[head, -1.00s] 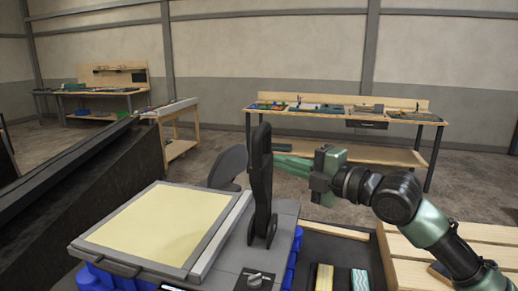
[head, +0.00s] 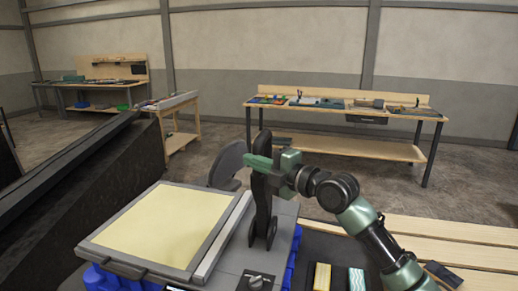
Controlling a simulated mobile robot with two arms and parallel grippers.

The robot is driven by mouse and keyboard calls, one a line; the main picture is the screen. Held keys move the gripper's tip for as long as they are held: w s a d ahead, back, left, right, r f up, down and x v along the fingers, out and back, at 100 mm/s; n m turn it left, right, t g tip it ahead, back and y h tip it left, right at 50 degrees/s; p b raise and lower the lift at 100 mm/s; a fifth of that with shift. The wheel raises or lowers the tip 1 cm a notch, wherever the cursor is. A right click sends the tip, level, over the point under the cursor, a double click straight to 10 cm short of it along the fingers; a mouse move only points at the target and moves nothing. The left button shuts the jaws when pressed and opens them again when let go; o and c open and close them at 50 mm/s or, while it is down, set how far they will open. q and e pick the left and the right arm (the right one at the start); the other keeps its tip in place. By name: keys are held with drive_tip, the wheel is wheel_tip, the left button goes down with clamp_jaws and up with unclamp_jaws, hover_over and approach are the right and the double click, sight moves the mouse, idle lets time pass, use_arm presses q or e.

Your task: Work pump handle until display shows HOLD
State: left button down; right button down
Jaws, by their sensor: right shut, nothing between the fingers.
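The pump handle (head: 262,211) is a black upright lever on the right part of a grey console (head: 236,245). My right gripper (head: 252,161) is shut and empty. Its green fingers point left and cross in front of the handle's upper part; I cannot tell whether they touch it. A cream panel (head: 165,225) in a grey frame takes up the left of the console. No readable display or word shows; only a dark strip is cut off at the bottom edge. My left gripper is not in view.
A small knob (head: 256,281) sits on the console's front. A rounded dark grey plate (head: 227,165) stands behind the handle. Wooden planks (head: 450,245) lie at the right. A long dark sloped piece (head: 75,190) runs along the left. Workbenches stand far behind.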

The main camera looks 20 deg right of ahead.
drive_tip(key=shift+w+d+p, duration=0.15)
drive_tip(key=shift+w+d, duration=0.25)
drive_tip(key=shift+d, duration=0.2)
drive_tip(key=shift+w+d+p, duration=0.15)
drive_tip(key=shift+w+d, duration=0.25)
drive_tip(key=shift+d, duration=0.2)
